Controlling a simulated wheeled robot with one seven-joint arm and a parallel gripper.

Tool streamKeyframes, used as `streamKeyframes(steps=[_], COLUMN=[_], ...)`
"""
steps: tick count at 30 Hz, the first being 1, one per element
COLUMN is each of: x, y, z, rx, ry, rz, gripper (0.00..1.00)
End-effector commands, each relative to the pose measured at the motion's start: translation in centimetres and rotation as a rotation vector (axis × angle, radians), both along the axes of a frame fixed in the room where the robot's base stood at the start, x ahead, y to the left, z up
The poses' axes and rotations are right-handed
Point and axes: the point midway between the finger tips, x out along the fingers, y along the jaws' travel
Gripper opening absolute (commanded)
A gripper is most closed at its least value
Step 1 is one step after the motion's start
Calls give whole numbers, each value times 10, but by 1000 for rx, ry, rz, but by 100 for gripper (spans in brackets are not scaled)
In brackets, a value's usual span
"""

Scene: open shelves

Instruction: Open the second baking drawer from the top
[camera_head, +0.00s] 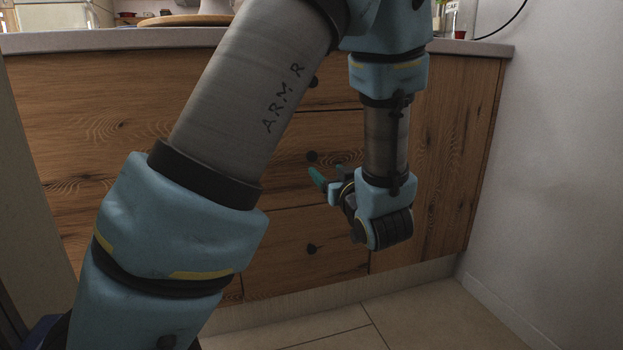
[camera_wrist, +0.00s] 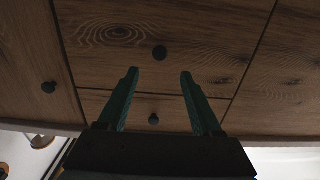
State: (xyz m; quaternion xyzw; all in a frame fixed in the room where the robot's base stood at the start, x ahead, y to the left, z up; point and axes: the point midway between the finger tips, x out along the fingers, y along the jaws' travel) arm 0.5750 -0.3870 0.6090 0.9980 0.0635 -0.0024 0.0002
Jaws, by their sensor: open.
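The wooden cabinet front holds a stack of drawers with round dark knobs. The second drawer from the top (camera_head: 285,180) is shut, and its knob (camera_head: 312,157) shows just above my gripper (camera_head: 326,176) in the head view. My gripper has teal fingers, spread apart and empty, in front of that drawer. The wrist view looks upside down, with the countertop edge low. There the second drawer's knob (camera_wrist: 159,53) lies beyond and roughly centred between the fingertips (camera_wrist: 159,73). The top drawer's knob (camera_wrist: 153,119) shows between the fingers. No contact is visible; the exact gap cannot be told.
The bottom drawer (camera_head: 290,265) is shut. A wooden panel (camera_head: 455,150) stands right of the drawers; another knob (camera_wrist: 48,87) shows at the left of the wrist view. The countertop (camera_head: 110,40) overhangs above. A white wall (camera_head: 570,150) is at the right. Tiled floor (camera_head: 430,320) lies clear in front.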

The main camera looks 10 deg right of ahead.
Motion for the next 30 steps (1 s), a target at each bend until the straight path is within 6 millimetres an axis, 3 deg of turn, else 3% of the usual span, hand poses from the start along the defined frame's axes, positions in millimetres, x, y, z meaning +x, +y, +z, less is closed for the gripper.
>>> streamKeyframes(steps=[5,19,30], x=[13,92,106], y=[2,12,14], z=[-1,-1,1], rx=[0,0,1], ry=[-8,-6,-5], rz=[5,4,1], gripper=[67,67,67])
